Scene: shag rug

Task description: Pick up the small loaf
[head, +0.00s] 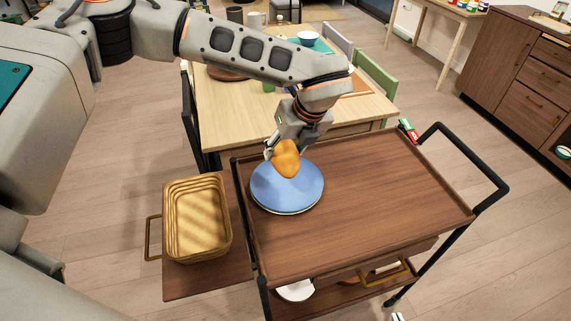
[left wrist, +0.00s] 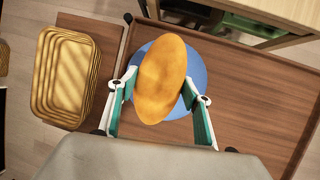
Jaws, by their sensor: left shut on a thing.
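The small loaf (head: 286,160) is orange-brown and oval. My left gripper (head: 279,152) is shut on it above the blue plate (head: 300,198) on the wooden cart. In the left wrist view the loaf (left wrist: 161,80) sits between the two fingers of my left gripper (left wrist: 159,98), with the blue plate (left wrist: 197,72) behind it. The head view does not clearly show how far the loaf is from the plate. My right gripper is not in view.
A wicker basket (head: 197,218) stands on the cart's left side shelf. The cart top (head: 380,190) is clear to the right of the plate. A black handle (head: 480,165) rises at the cart's right end. A light wooden table (head: 225,110) stands behind.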

